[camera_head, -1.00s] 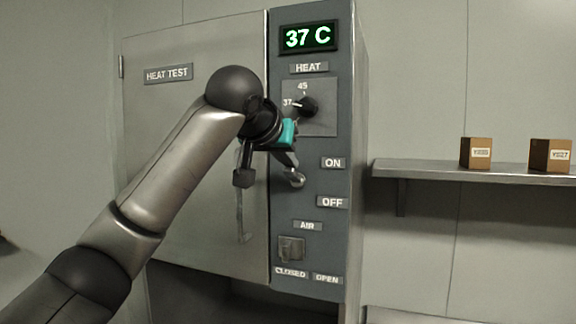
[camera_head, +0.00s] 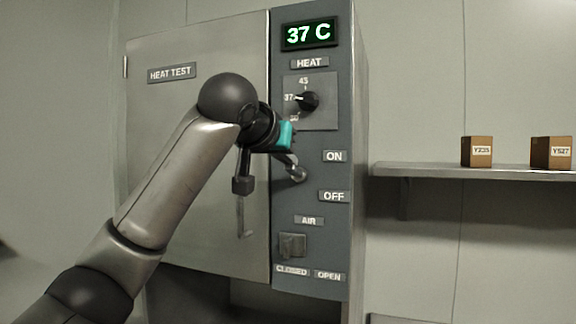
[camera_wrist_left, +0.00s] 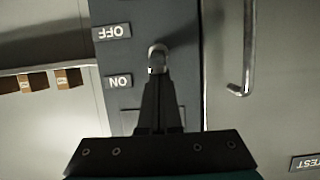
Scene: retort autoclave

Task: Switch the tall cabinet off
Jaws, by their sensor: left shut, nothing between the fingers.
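The tall cabinet (camera_head: 200,215) is grey with a "HEAT TEST" door and a dark control panel whose display (camera_head: 309,34) glows "37 C". A small metal lever (camera_head: 297,174) stands out from the panel between the ON label (camera_head: 334,156) and the OFF label (camera_head: 334,196). In the left wrist view, upside down, the lever (camera_wrist_left: 157,52) is just beyond my fingertips. My left gripper (camera_head: 289,163) is shut and empty, at the lever from the upper left. I cannot tell whether they touch. The lever's base is partly hidden. My right gripper is not in view.
The heat dial (camera_head: 308,101) is above the lever, close to my left wrist. The air switch (camera_head: 292,245) is below. The door handle (camera_head: 241,215) hangs behind my gripper. A wall shelf (camera_head: 470,171) with two brown boxes is at the right.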

